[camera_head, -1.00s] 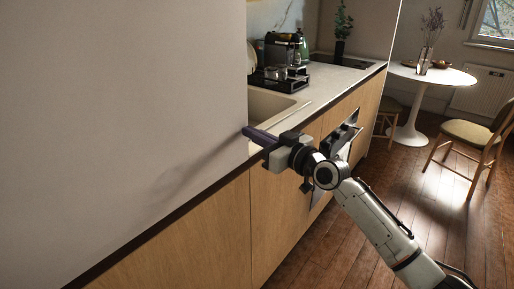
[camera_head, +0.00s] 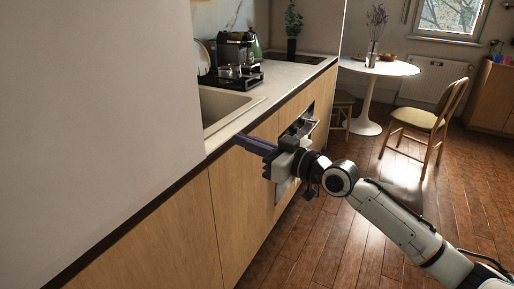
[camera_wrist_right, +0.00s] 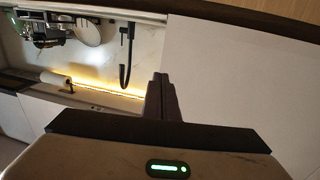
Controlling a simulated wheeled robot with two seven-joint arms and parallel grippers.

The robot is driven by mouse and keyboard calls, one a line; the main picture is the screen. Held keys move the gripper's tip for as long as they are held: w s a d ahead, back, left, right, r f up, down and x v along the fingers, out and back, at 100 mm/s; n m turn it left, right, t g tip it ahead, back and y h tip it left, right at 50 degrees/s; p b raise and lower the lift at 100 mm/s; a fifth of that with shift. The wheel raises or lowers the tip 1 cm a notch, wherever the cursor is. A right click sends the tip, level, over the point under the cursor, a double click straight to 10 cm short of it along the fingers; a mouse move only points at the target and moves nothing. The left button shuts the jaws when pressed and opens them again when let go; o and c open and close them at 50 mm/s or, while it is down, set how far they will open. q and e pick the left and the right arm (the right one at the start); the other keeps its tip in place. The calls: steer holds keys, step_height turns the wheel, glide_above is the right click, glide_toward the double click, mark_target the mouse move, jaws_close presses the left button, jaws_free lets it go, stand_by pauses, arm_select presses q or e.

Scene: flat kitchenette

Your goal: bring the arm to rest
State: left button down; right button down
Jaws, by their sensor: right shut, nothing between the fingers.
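My right gripper (camera_head: 256,145) is shut and empty. It is held in front of the wooden cabinet fronts (camera_head: 235,205), near the front edge of the counter and beside the sink (camera_head: 222,108). My right arm (camera_head: 400,215) reaches in from the lower right. In the right wrist view the closed dark fingers (camera_wrist_right: 161,98) point away from the camera, with nothing between them. My left gripper is out of view.
A tall pale panel (camera_head: 110,110) fills the left. A coffee machine (camera_head: 236,52) stands on the counter (camera_head: 285,76). A round white table (camera_head: 378,68) and a chair (camera_head: 425,118) stand at the back right. The wooden floor (camera_head: 465,215) on the right is clear.

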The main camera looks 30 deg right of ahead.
steer(key=shift+v, duration=1.45)
steer(key=s+a+f+m+g+h, duration=0.1)
steer(key=s+a+f+g, duration=0.3)
steer(key=f, duration=0.7)
steer(key=s+a+f+h, duration=0.1)
steer(key=s+a+f, duration=0.2)
steer(key=s+f, duration=0.55)
steer(key=s+a+f+m+g, duration=0.1)
steer(key=s+a+f, duration=0.2)
steer(key=f, duration=1)
steer(key=s+a+f+g+h, duration=0.1)
steer(key=s+a+f, duration=0.1)
steer(key=s+f, duration=0.2)
steer(key=s+a+f+g, duration=0.2)
steer(key=s+a+f, duration=0.1)
steer(key=s, duration=0.5)
steer(key=shift+s+f+h, duration=0.4)
steer(key=shift+f, duration=0.05)
